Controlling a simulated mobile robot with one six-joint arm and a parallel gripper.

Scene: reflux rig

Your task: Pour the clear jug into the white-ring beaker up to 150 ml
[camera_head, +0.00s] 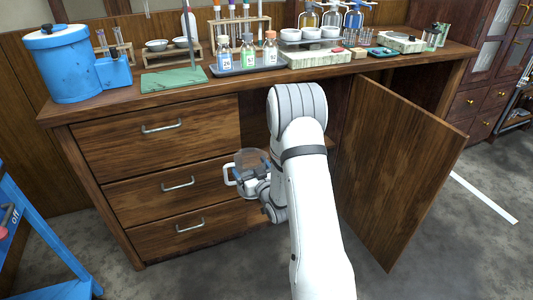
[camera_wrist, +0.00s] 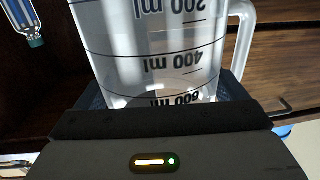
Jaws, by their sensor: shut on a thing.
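The clear jug (camera_head: 252,158) is in front of the cabinet's drawers, below the counter top, with its white handle to the left. In the wrist view the jug (camera_wrist: 150,45) fills the upper middle, its 200, 400 and 600 ml marks upside down and its handle at the right. My gripper (camera_head: 258,183) is shut on the jug; the dark jaw parts (camera_wrist: 155,112) lie against its wall. I cannot tell the liquid level in the jug. I cannot make out a beaker with a white ring in either view.
The counter (camera_head: 160,103) holds a blue tank (camera_head: 70,70), a tray (camera_head: 245,68) of small bottles, a green mat (camera_head: 172,80), racks and bowls. Small glasses (camera_head: 432,38) stand at the far right. A cabinet door (camera_head: 400,165) stands open to the right of my arm.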

